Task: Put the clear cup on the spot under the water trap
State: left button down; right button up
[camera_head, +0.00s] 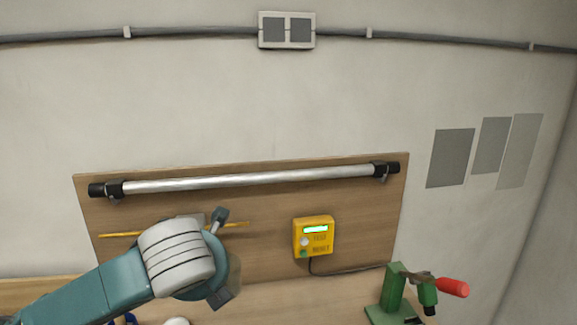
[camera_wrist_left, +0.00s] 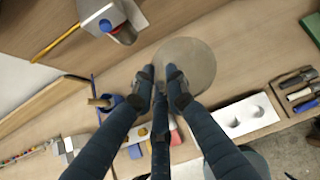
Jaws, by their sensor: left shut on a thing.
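The clear cup (camera_wrist_left: 192,62) shows as a see-through grey-brown round shape at the fingertips in the left wrist view. My left gripper (camera_wrist_left: 159,80) is shut on it. In the head view the cup (camera_head: 236,272) shows faintly at the right side of my left gripper (camera_head: 222,258). What I take for the water trap (camera_wrist_left: 106,20) is a grey block with red and blue parts, on the board at the upper left of the wrist view. In the head view my gripper mostly hides it. I cannot make out the spot apart from the cup. My right gripper is out of view.
A yellow box (camera_head: 314,237) with a lit display and a silver bar (camera_head: 250,180) are on the wooden board. A green stand with a red handle (camera_head: 452,287) is at right. The bench also holds a white block with hollows (camera_wrist_left: 250,112), tools (camera_wrist_left: 300,92) and a blue holder (camera_wrist_left: 108,103).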

pick_arm(q)
jog(key=s+a+m+h+b, duration=0.1)
jog(key=s+a+m+b, duration=0.1)
jog(key=s, duration=0.4)
jog(key=shift+s+a+r+h, duration=0.2)
jog(key=shift+a+h, duration=0.1)
jog(key=shift+a, duration=0.3)
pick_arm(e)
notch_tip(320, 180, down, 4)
pick_arm(q)
jog(key=shift+f, duration=0.1)
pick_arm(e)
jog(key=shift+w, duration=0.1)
pick_arm(q)
jog(key=shift+w, duration=0.1)
